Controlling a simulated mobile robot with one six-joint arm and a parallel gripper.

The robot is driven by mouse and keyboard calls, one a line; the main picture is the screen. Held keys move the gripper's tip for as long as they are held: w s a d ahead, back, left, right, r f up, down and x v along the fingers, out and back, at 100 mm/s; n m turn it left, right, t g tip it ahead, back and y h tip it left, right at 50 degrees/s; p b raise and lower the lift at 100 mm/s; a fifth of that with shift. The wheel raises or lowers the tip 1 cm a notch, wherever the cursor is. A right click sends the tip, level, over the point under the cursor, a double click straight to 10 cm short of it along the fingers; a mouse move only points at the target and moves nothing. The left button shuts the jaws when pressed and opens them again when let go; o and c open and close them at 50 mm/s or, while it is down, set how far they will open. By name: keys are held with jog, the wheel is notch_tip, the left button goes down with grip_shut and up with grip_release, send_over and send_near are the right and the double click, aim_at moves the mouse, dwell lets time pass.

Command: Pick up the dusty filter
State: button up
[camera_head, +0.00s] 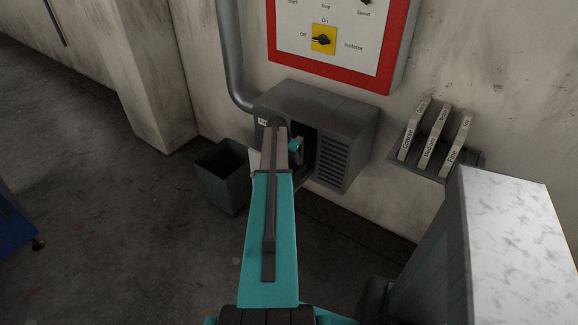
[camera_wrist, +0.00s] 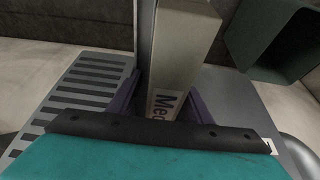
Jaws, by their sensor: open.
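A grey-beige filter (camera_wrist: 183,45) with a label starting "Med" stands out from the grey housing in the wrist view. My gripper (camera_wrist: 160,98) is open, with its purple fingers on either side of the filter's labelled end. I cannot tell whether they touch it. A pale piece (camera_head: 255,161), probably this filter, shows left of my arm in the head view. My gripper (camera_head: 296,148) is at the open front of the grey wall housing (camera_head: 318,103), mostly hidden by my arm. The filter's dust is hard to judge.
A dark green open bin (camera_head: 224,180) stands on the floor left of the housing; it also shows in the wrist view (camera_wrist: 280,38). A wall shelf (camera_head: 420,172) at right holds filters labelled Coarse, Medium and Fine. A red-framed switch panel (camera_head: 340,66) hangs above the housing.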

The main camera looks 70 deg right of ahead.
jog(key=shift+f, duration=0.25)
dwell(0.3)
grip_shut()
dwell(0.4)
